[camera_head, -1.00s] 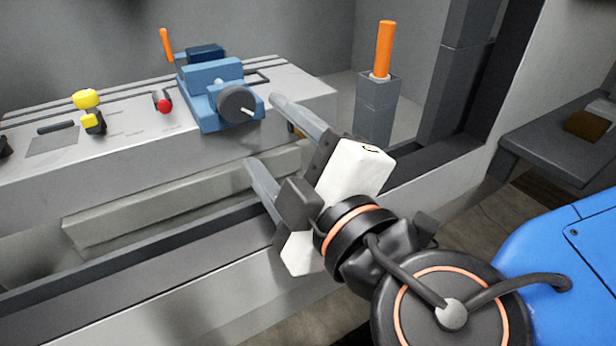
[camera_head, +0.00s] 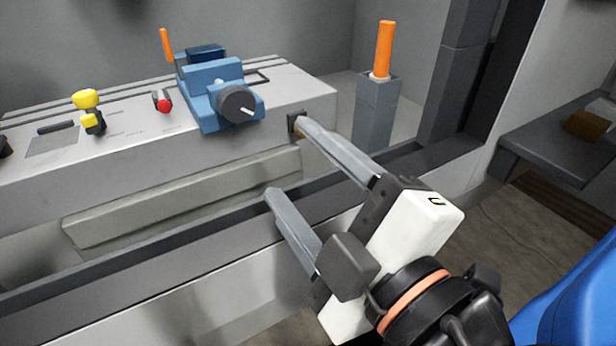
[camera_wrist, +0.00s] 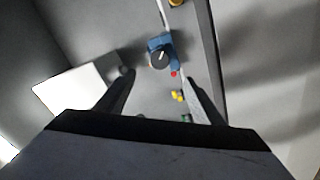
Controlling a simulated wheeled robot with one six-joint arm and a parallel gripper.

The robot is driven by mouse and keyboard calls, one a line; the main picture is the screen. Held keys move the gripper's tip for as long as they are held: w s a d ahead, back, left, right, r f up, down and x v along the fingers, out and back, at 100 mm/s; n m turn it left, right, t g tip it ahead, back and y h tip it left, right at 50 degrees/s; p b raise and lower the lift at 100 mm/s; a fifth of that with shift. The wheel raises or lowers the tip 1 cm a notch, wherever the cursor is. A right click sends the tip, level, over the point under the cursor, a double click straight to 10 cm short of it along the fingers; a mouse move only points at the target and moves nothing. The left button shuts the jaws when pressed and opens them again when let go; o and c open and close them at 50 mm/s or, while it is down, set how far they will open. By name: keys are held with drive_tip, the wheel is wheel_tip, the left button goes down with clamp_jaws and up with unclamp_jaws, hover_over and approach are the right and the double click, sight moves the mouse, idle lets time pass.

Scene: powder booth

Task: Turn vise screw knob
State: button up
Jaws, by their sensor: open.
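The blue vise (camera_head: 215,90) sits on the grey bench top. Its round dark screw knob (camera_head: 238,104), with a small pale pin, faces the front right. My gripper (camera_head: 286,157) is open and empty, in front of the bench and lower right of the knob, apart from it. In the wrist view the vise (camera_wrist: 152,44) and knob (camera_wrist: 160,59) show beyond and between the two spread fingers (camera_wrist: 158,78), near the top centre. Nothing hides the knob in either view.
A red knob (camera_head: 165,106) and a yellow handle (camera_head: 88,100) stand left of the vise. An orange handle (camera_head: 384,50) rises from a grey post (camera_head: 375,110) at right. A dark frame rail (camera_head: 190,235) runs before the bench. A side shelf (camera_head: 560,140) stands far right.

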drive_tip(key=shift+s+d, duration=0.4)
drive_tip(key=shift+s, duration=0.2)
drive_tip(key=n, duration=2.7)
approach(239, 108)
drive_tip(key=shift+x, duration=4.4)
drive_tip(key=c, duration=1.1)
